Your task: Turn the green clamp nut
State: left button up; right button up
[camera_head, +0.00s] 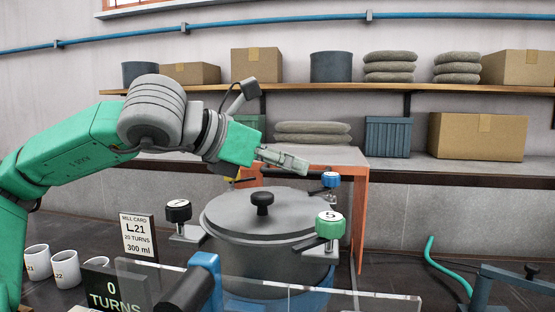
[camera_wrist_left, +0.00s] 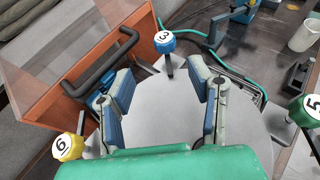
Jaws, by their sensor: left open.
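The green clamp nut (camera_head: 329,224), marked 5, sits at the right front of the grey lidded vessel (camera_head: 240,245). It also shows at the right edge of the left wrist view (camera_wrist_left: 308,110). My left gripper (camera_head: 285,160) is open and empty above the far side of the lid, behind and left of the green nut and apart from it. In the left wrist view its fingers (camera_wrist_left: 160,78) are spread over the lid, with the blue nut (camera_wrist_left: 164,42), marked 3, beyond them. A black nut (camera_head: 178,210) marked 7 and a yellow nut (camera_wrist_left: 68,146) marked 6 are also around the rim. My right gripper is not in view.
A black knob (camera_head: 262,203) rises from the lid centre. A clear panel (camera_head: 270,285) stands in front of the vessel. A mill card (camera_head: 138,237), a counter reading 0 turns (camera_head: 108,290) and white cups (camera_head: 65,268) are at left. An orange-sided stand (camera_head: 361,215) is behind.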

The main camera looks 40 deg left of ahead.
aim_at(330, 225)
jog(key=k+j, duration=0.2)
jog(key=k, duration=0.3)
jog(key=k+j, duration=0.2)
jog(key=k, duration=0.25)
jog(key=k+j, duration=0.15)
jog(key=k, duration=0.35)
